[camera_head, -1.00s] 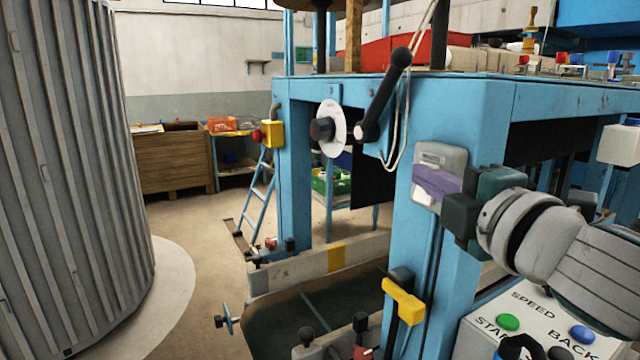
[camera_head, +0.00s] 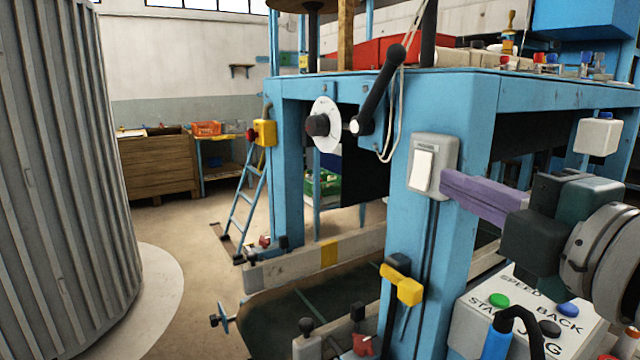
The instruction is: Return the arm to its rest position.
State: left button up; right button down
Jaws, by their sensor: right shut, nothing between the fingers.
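My right gripper (camera_head: 450,190) comes in from the right edge. Its purple fingers are shut with nothing between them and point left. The fingertips show just right of a grey switch box (camera_head: 433,148) with a white rocker on the blue machine post (camera_head: 412,215). The rocker (camera_head: 422,171) is now in plain sight. Whether the fingertips are clear of the post in depth is hard to tell. My left gripper does not show.
A control box (camera_head: 478,328) with green and blue buttons sits below my right gripper. A yellow bracket (camera_head: 404,286) and a black lever (camera_head: 382,88) stick out from the blue machine. A ribbed grey cylinder (camera_head: 65,170) stands at the left. Open floor (camera_head: 200,235) lies between.

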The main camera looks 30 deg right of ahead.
dwell(0.4)
jog(key=s+a+f+m+g, duration=0.1)
jog(key=s+f+m+g, duration=0.35)
jog(key=f+m, duration=0.2)
jog(key=s+a+f+m+g, duration=0.2)
jog(key=s+f+m+g, duration=0.1)
jog(key=f+m+g, duration=0.3)
jog(key=s+a+f+m+g+y, duration=0.2)
jog(key=s+a+f+g, duration=0.1)
jog(key=s+a+f, duration=0.4)
notch_tip(320, 180, up, 33)
jog(key=s+y+p, duration=0.1)
jog(key=s+p, duration=0.1)
jog(key=p, duration=3)
jog(key=shift+a+g, duration=0.25)
jog(key=shift+g, duration=0.1)
jog(key=shift+s+r, duration=0.1)
